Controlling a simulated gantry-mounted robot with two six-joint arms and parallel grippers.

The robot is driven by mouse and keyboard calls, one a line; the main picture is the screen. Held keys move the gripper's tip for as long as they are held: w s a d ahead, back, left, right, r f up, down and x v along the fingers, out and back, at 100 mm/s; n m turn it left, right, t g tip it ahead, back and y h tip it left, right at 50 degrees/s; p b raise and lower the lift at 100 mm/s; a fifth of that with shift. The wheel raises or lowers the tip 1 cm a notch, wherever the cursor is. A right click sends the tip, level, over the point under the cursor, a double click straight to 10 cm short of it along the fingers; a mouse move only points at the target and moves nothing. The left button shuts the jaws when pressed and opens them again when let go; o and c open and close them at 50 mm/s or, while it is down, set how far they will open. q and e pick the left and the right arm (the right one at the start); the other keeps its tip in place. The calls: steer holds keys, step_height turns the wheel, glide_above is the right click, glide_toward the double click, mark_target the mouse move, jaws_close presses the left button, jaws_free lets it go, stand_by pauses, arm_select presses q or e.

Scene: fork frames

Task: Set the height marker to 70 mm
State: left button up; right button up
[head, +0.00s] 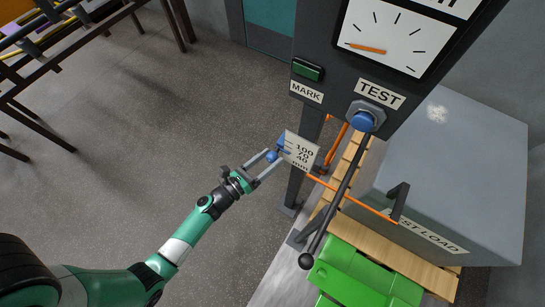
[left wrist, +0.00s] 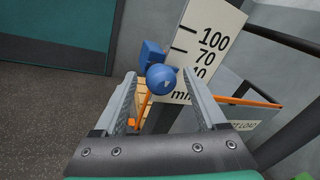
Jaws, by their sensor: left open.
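The height marker is a blue block (left wrist: 152,53) with a round blue knob (left wrist: 161,79) in front, beside the left edge of a white scale plate (left wrist: 212,40). The plate, also in the head view (head: 301,151), reads 100, 70, 40 and mm. In the left wrist view the block appears near the 70 line, but the slant hides its exact reading. My left gripper (head: 273,160) is open, its fingers on either side of the knob (head: 271,156). I cannot tell whether they touch it. My right gripper is not in view.
A dark post carries a dial (head: 388,35), a green MARK button (head: 308,70) and a blue TEST button (head: 363,121). A dark lever with a ball end (head: 306,261) hangs right of the scale. A grey TEST LOAD box (head: 455,160) sits on a wooden pallet.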

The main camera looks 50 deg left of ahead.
arm_select(q)
steer(key=shift+w, duration=0.95)
steer(key=shift+s, duration=0.1)
steer(key=shift+c, duration=0.3)
steer(key=shift+r, duration=0.1)
jaws_close()
